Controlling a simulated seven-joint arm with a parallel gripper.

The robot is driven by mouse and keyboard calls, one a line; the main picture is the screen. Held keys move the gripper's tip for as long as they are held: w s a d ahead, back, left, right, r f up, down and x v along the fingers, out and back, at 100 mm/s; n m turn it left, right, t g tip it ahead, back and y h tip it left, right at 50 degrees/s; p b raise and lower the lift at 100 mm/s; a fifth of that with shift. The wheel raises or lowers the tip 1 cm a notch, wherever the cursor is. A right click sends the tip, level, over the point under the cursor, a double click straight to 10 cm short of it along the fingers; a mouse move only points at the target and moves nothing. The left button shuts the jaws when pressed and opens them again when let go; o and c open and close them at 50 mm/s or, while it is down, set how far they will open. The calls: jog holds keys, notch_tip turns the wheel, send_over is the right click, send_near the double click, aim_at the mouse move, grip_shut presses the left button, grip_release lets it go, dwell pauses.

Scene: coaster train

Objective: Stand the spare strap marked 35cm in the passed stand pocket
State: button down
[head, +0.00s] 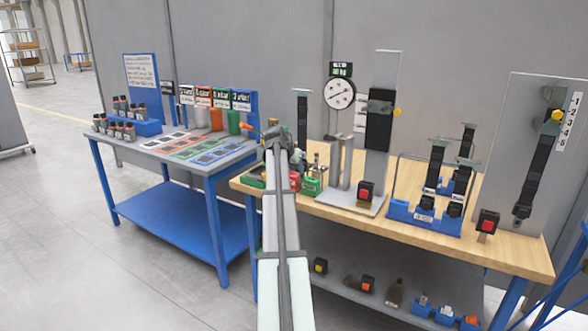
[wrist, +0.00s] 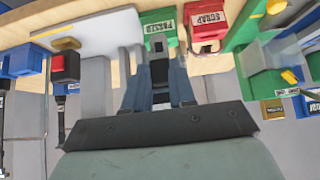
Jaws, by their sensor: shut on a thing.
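My gripper (wrist: 160,88) is shut on a dark strap end (wrist: 159,72), which shows between its two blue-grey fingers in the wrist view. No length mark on the strap is readable. The green stand pocket marked PASSED (wrist: 163,38) lies just beyond the fingertips, in line with the strap. I cannot tell whether the strap's far end is inside it. A red pocket marked SCRAP (wrist: 206,24) stands beside it. In the head view the green pocket (head: 312,187) is on the wooden bench, and my arm hides most of the gripper and the strap.
A grey gauge stand (head: 352,203) with a round dial (head: 339,93) stands right of the pockets. A blue rack (head: 424,222) holds several black straps. A tall grey panel (head: 520,150) with a hanging strap is farther right. A blue-legged table (head: 190,150) stands left.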

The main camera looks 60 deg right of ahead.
jog(key=d+f, duration=0.2)
jog(key=d, duration=0.6)
jog(key=shift+d, duration=0.25)
dwell(0.8)
jog(key=shift+f, duration=2.4)
dwell(1.2)
jog(key=c, duration=0.8)
grip_release()
jog(key=shift+c, duration=0.2)
jog(key=v, duration=1.4)
